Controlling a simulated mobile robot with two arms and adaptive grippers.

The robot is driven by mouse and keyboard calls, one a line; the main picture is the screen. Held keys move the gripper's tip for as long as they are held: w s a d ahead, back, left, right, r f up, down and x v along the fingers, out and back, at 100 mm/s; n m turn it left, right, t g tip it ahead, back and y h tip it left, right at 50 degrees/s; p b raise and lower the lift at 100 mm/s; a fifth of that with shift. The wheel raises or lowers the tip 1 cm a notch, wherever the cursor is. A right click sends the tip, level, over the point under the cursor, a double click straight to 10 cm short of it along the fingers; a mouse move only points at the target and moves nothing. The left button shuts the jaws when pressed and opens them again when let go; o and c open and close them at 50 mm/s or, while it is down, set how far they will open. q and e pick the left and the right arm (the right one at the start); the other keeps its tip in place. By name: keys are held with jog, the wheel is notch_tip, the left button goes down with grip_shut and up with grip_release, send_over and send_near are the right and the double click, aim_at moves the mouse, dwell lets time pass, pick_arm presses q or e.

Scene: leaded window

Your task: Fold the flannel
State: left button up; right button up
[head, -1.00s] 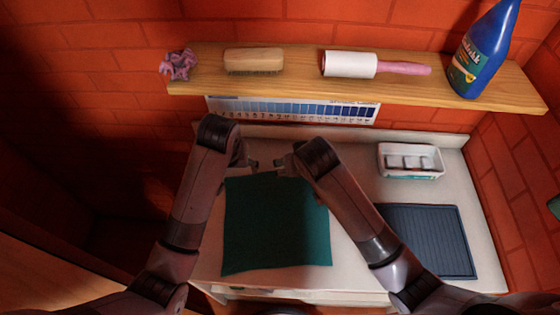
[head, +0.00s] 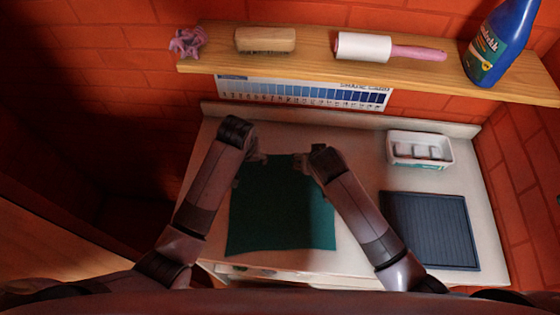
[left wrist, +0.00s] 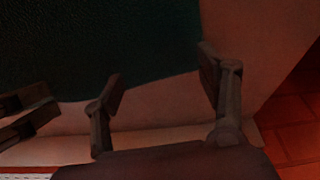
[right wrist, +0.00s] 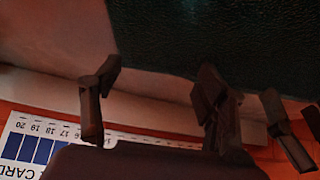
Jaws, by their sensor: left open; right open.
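The flannel is a dark green square cloth (head: 282,215) lying flat on the pale worktop, unfolded in the head view. My left gripper (head: 262,158) is at its far left corner and my right gripper (head: 300,161) near its far right part. In the left wrist view my left gripper (left wrist: 160,88) has its fingers apart, with the flannel (left wrist: 100,40) beyond them. In the right wrist view my right gripper (right wrist: 155,85) is also open, over the far edge of the flannel (right wrist: 220,35). Nothing is between either pair of fingers. Whether the fingertips touch the cloth cannot be told.
A dark ribbed mat (head: 430,230) lies right of the flannel, with a white tray of small blocks (head: 420,150) behind it. A wooden shelf (head: 320,66) above holds a brush (head: 265,39), lint roller (head: 362,47), blue bottle (head: 497,45) and pink thing (head: 187,42). A chart (head: 305,93) hangs below.

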pick_arm(q)
jog(key=shift+f, duration=0.15)
pick_arm(e)
jog(key=shift+s+f, duration=0.1)
pick_arm(q)
jog(key=shift+d, duration=0.1)
jog(key=shift+c, duration=0.3)
pick_arm(e)
jog(key=shift+a, duration=0.1)
jog(key=shift+c, duration=0.2)
pick_arm(q)
jog(key=shift+s+d, duration=0.1)
jog(key=shift+d, duration=0.55)
jog(key=c, duration=0.5)
pick_arm(e)
jog(key=shift+s+a+f, duration=0.1)
jog(key=shift+s+a, duration=0.05)
jog(key=shift+a, duration=0.5)
jog(key=c, duration=0.5)
